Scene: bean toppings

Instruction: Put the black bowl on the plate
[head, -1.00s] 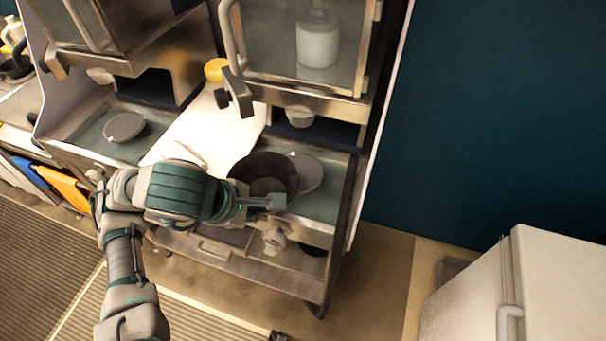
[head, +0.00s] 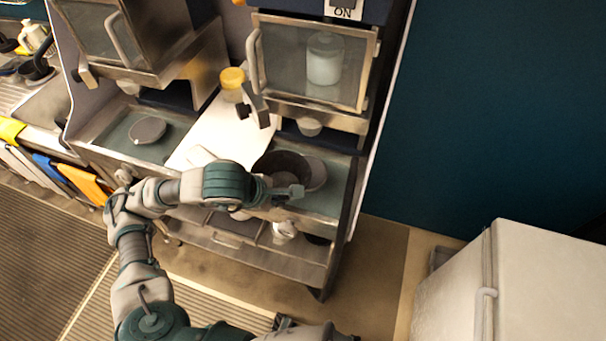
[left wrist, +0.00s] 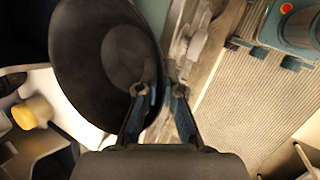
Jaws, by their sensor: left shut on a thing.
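The black bowl (head: 276,160) is in the head view above the right-hand counter bay, and it fills the upper left of the left wrist view (left wrist: 80,50). My left gripper (head: 290,192) is shut on the bowl's near rim; its two fingers (left wrist: 162,100) show at that rim in the left wrist view. A round grey plate-like disc (head: 317,174) lies just right of the bowl, partly hidden by it. I cannot tell whether the bowl touches it. A similar grey disc (head: 147,130) lies in the left bay. My right gripper is not in view.
A white board (head: 222,135) lies between the bays, with a yellow-topped jar (head: 232,82) behind it. A glass-fronted dispenser (head: 310,62) overhangs the right bay. A lower shelf (head: 235,240) runs beneath. A white cabinet (head: 455,290) stands at lower right.

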